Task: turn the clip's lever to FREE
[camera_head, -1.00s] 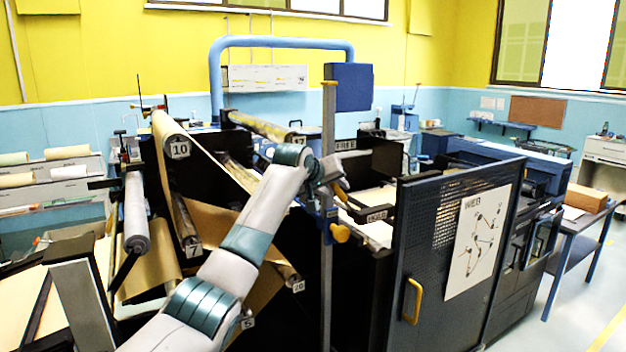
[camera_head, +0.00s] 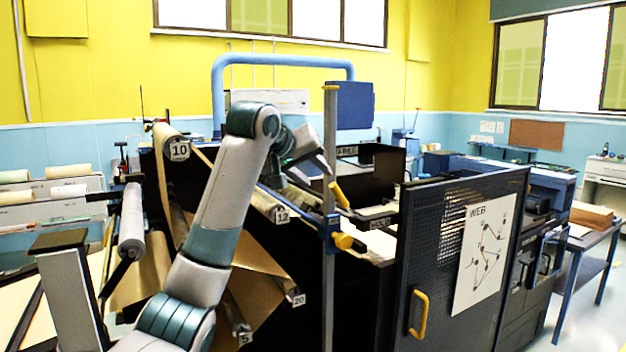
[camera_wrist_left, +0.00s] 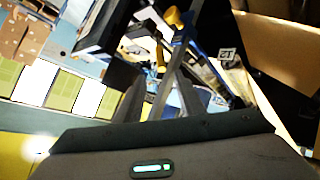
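A blue clip (camera_head: 333,236) with a yellow knob (camera_head: 348,242) sits on an upright grey post (camera_head: 329,290). A yellow lever (camera_head: 339,194) stands just above it, tilted to the upper left. A FREE sign (camera_head: 346,151) is above the lever, and a second sign (camera_head: 382,222), seemingly HELD, is lower right. My left gripper (camera_head: 322,168) is just above and left of the lever. Its fingers are apart in the left wrist view (camera_wrist_left: 158,95), with the post and a thin yellow part showing beyond them. I cannot tell whether it touches the lever. My right gripper is out of view.
A dark mesh gate (camera_head: 430,250) with a yellow handle (camera_head: 418,313) stands right of the post. Numbered rollers (camera_head: 283,214) and kraft paper (camera_head: 255,310) lie behind and below my left arm. A blue pipe frame (camera_head: 280,58) rises behind.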

